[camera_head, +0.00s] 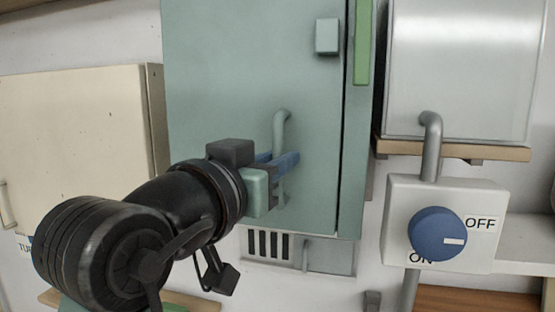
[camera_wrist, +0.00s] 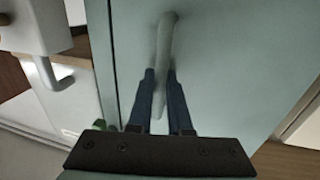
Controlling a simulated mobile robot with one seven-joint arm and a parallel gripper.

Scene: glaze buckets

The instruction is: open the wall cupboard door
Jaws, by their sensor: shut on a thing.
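The wall cupboard is grey-green, and its door (camera_head: 225,90) fills the middle of the head view. The door looks closed or nearly so; I cannot tell whether there is a small gap at its right edge. A grey upright bar handle (camera_head: 281,124) stands on the door's lower right part. In the wrist view the handle (camera_wrist: 164,45) runs down between my two blue fingers. My gripper (camera_head: 287,160) is shut on the handle, and it also shows in the wrist view (camera_wrist: 161,95). The fingers hide part of the handle's lower half.
A white switch box with a blue knob (camera_head: 437,234) and a grey pipe (camera_head: 431,145) stand to the right. A metal box (camera_head: 460,70) sits on a wooden shelf (camera_head: 490,152) above it. A cream cupboard (camera_head: 75,140) is at left. A vented panel (camera_head: 328,256) lies below the door.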

